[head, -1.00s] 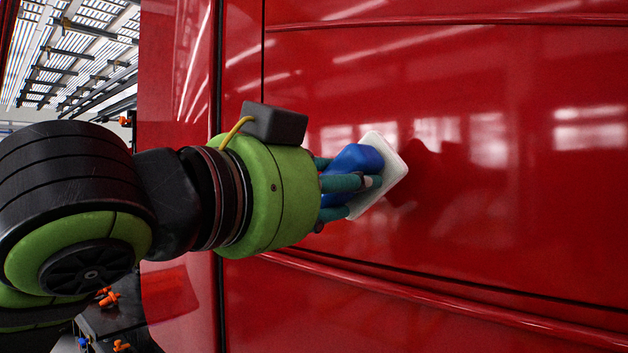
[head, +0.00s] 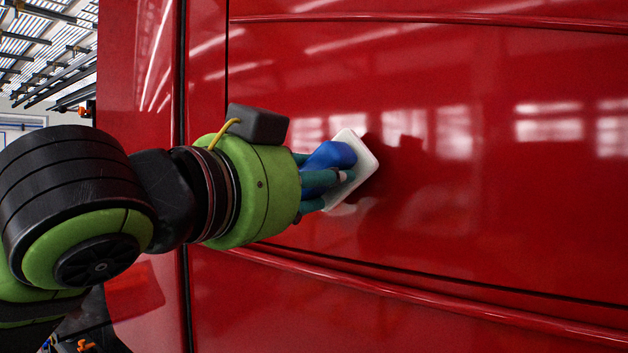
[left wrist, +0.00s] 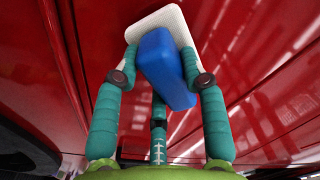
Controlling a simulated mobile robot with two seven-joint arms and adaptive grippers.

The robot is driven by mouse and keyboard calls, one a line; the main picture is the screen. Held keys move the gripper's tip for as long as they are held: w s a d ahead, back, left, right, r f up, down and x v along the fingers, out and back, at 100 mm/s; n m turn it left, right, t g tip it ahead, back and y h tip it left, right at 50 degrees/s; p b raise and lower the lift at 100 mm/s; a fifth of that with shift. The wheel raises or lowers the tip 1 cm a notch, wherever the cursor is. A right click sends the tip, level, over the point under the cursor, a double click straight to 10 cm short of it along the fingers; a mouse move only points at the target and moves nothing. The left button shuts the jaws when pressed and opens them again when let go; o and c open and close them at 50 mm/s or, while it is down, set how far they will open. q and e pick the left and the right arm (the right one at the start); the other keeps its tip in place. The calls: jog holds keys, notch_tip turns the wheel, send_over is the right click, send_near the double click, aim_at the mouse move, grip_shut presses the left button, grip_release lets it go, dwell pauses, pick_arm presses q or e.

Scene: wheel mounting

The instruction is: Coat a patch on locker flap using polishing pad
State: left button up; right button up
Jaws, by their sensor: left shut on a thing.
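The polishing pad is a blue block handle (head: 330,156) on a white rectangular pad (head: 359,160). My left gripper (head: 335,178) is shut on the blue handle, with its teal fingers around it. In the left wrist view the fingers (left wrist: 165,75) sit on both sides of the blue handle (left wrist: 168,68), and the white pad (left wrist: 160,20) lies beyond it. The pad faces the glossy red locker flap (head: 450,210), very near or against it; I cannot tell if it touches. My right gripper is not in view.
A raised red ridge (head: 400,290) and a dark seam run along the flap's lower edge. A vertical dark seam (head: 183,100) lies at the left. Another ridge crosses the top. The flap's surface right of the pad is clear.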

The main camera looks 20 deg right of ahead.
pick_arm(q)
jog(key=shift+p+x, duration=0.45)
jog(key=shift+x, duration=0.55)
